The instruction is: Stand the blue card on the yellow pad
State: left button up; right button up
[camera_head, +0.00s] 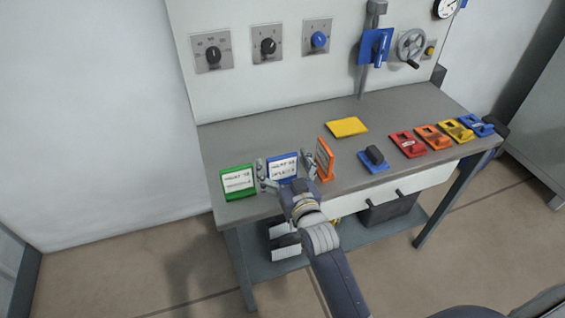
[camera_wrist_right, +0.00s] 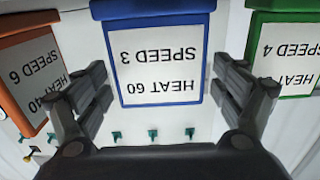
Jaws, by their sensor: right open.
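The blue card (camera_head: 283,167) stands on the grey workbench between the green and orange cards. In the right wrist view the blue card (camera_wrist_right: 158,60) appears upside down, reading HEAT 60 SPEED 3. My right gripper (camera_head: 287,171) is open, with one finger on each side of the blue card. In the wrist view the fingers (camera_wrist_right: 165,90) show gaps to the card's edges. The yellow pad (camera_head: 347,127) lies flat and bare on the bench, farther back and to the right. My left gripper is not in view.
A green card (camera_head: 238,181) stands left of the blue card and an orange card (camera_head: 325,159) stands close on the right. A blue block with a dark handle (camera_head: 373,159) sits farther right. Red (camera_head: 407,144), orange, yellow and blue items line the right end. The bench around the pad is clear.

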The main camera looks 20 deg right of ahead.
jog(key=shift+f+b, duration=0.15)
jog(key=shift+b, duration=0.35)
jog(key=s, duration=1)
jog(key=shift+s+d+r+b, duration=0.3)
jog(key=shift+s+r+b, duration=0.05)
jog(key=shift+s, duration=0.05)
